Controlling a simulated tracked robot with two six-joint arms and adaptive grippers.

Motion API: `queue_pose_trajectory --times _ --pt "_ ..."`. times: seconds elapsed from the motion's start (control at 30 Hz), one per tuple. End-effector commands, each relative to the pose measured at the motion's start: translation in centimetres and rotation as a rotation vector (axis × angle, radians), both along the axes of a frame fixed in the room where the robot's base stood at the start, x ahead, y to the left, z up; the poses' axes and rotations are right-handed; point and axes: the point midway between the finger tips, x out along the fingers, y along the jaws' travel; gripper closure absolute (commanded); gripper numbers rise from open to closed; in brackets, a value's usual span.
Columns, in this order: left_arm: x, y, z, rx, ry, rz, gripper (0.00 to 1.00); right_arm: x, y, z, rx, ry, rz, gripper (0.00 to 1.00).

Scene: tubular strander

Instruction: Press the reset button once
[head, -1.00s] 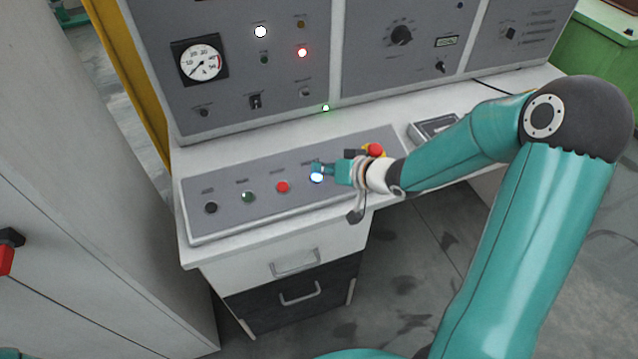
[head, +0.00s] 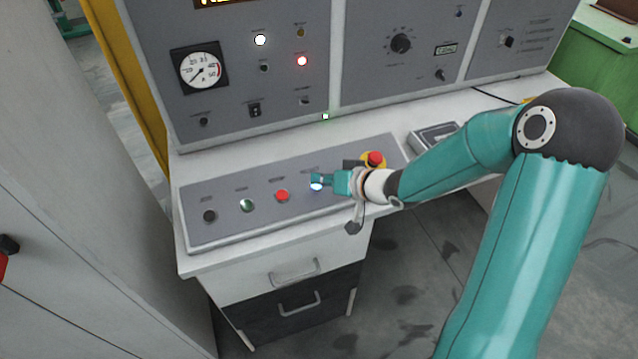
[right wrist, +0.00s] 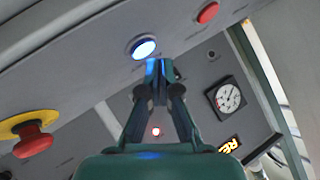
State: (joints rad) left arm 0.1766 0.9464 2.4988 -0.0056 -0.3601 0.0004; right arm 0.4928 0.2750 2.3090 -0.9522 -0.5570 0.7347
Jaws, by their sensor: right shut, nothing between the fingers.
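The blue-lit button (head: 316,187), whose label is too small to read surely, is the rightmost of the row of round buttons on the sloped grey desk panel. My right gripper (head: 322,181) is shut and empty, with its fingertips at this button and partly covering it. In the right wrist view the blue button (right wrist: 143,47) glows just beyond the closed fingertips (right wrist: 160,68), and blue light falls on one finger. I cannot tell whether they touch. My left gripper is not in view.
A red button (head: 282,196), a green button (head: 247,205) and a black button (head: 209,216) lie to the left. A red emergency stop (head: 375,159) on yellow sits close right of the gripper. The upright panel with a gauge (head: 200,70) stands behind.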

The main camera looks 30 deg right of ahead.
Motion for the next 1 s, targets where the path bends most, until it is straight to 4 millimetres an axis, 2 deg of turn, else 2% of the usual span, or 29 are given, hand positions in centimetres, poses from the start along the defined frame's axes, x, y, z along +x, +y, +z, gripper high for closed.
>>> queue_pose_trajectory --times 1.0 --pt "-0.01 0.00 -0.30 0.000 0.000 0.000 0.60 0.25 -0.16 -0.66 -0.001 0.000 -0.001 1.00"
